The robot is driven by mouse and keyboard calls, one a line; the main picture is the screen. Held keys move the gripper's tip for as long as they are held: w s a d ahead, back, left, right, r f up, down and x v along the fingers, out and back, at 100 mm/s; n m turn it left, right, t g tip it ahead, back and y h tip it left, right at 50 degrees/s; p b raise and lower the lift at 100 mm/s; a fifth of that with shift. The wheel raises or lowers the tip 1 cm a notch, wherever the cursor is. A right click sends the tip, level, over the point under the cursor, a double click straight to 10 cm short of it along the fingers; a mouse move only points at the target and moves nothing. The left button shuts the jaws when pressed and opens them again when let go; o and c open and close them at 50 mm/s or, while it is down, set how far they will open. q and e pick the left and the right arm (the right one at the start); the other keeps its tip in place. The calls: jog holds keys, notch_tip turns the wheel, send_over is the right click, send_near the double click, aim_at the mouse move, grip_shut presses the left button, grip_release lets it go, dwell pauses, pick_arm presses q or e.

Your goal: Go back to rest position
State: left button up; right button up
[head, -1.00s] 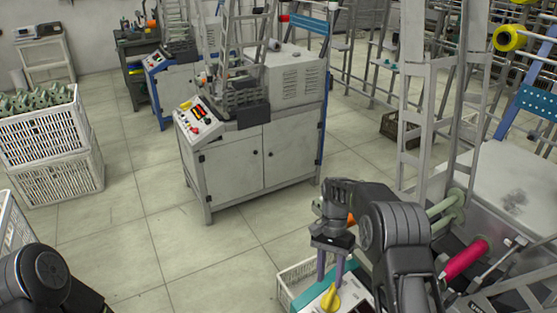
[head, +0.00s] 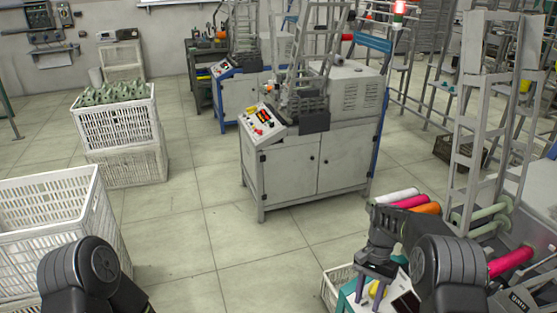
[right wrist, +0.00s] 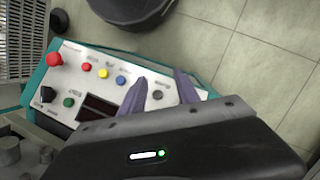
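My right gripper (head: 374,292) is at the lower right of the head view, over a control panel with a teal edge. In the right wrist view its two purple fingers (right wrist: 163,88) stand apart with nothing between them. Below them is the panel (right wrist: 80,78), with a red mushroom button (right wrist: 54,59), several coloured buttons, a black knob (right wrist: 47,94) and a dark display (right wrist: 100,110). I cannot tell the exact height of the fingers above the panel. My left arm shows at the lower left of the head view, but its gripper is outside the picture.
A winding machine (head: 318,160) stands ahead on the tiled floor. White crates (head: 118,122) are at the left, with a nearer one (head: 50,215) by my left arm. Coloured bobbins (head: 398,197) and a ladder-like frame (head: 480,120) are at the right. The floor between is clear.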

notch_tip(320, 180, down, 8)
jog(key=w+a+n+t, duration=0.1)
jog(key=a+n+t, duration=0.1)
jog(key=a+t, duration=0.1)
jog(key=s+a+f+n+t+y, duration=0.1)
jog(key=s+a+f+n+t, duration=0.15)
jog(key=s+a+f, duration=0.45)
jog(key=s+a+n+y, duration=0.1)
jog(key=s+a, duration=0.2)
jog(key=s, duration=0.7)
jog(key=s+a+g+y, duration=0.1)
jog(key=s+a, duration=0.3)
jog(key=s, duration=0.7)
jog(key=shift+s+r+n, duration=0.25)
jog(key=shift+r+n, duration=0.1)
jog(key=shift+r, duration=0.05)
jog(key=shift+a, duration=0.1)
jog(key=shift+w, duration=0.1)
